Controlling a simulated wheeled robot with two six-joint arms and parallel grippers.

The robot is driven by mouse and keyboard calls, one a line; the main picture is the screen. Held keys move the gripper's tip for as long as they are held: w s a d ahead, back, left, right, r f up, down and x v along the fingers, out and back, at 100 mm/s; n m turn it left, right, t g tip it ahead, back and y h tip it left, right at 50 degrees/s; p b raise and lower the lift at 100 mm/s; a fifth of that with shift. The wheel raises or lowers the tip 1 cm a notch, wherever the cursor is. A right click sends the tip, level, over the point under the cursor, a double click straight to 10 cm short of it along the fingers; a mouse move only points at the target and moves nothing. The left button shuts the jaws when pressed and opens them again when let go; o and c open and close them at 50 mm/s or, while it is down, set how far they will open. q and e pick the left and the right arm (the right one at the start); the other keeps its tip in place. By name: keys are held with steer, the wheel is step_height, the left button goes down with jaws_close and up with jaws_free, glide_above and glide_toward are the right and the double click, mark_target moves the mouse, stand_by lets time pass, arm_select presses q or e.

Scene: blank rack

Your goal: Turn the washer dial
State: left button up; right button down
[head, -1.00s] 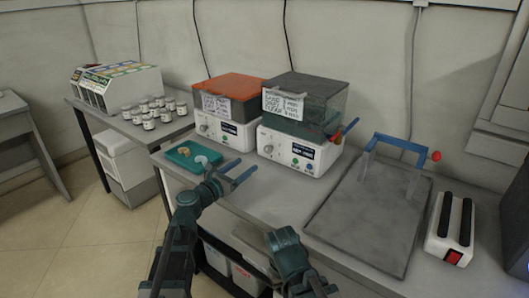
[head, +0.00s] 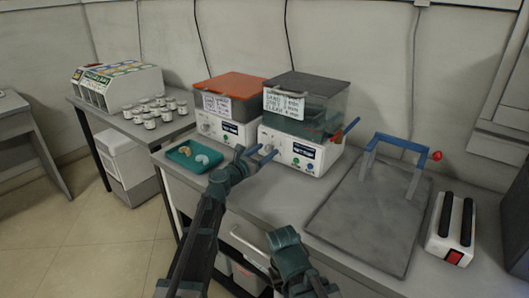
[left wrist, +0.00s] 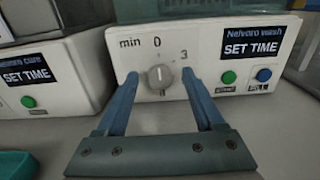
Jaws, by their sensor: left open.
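The washer (head: 292,150) is a white box with a dark-lidded clear chamber on top, standing on the bench. In the left wrist view its front panel (left wrist: 209,62) reads "Nelvoro wash" and "SET TIME". Its dial (left wrist: 160,77) is a round grey knob with marks "min", "0" and "3", and its pointer line is near upright. My left gripper (head: 257,154) is open in front of the panel; in the left wrist view its blue fingers (left wrist: 160,85) stand on either side of the dial, apart from it. My right arm shows low in the head view, but its fingers are not visible.
A similar orange-lidded machine (head: 222,104) stands left of the washer. A teal tray (head: 178,163) with small pieces lies in front of it. Green and blue buttons (left wrist: 229,77) are right of the dial. A grey plate with a blue handle (head: 400,143) is to the right.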

arm_select(q)
jaws_close()
steer(key=shift+m, duration=0.3)
steer(key=m, duration=0.4)
steer(key=shift+s+m, duration=0.1)
steer(key=shift+m, duration=0.3)
steer(key=m, duration=0.5)
steer(key=shift+d+f, duration=0.1)
steer(key=m, duration=0.5)
steer(key=shift+m, duration=0.4)
steer(key=m, duration=0.6)
steer(key=shift+s+f, duration=0.1)
steer(key=shift+f, duration=0.05)
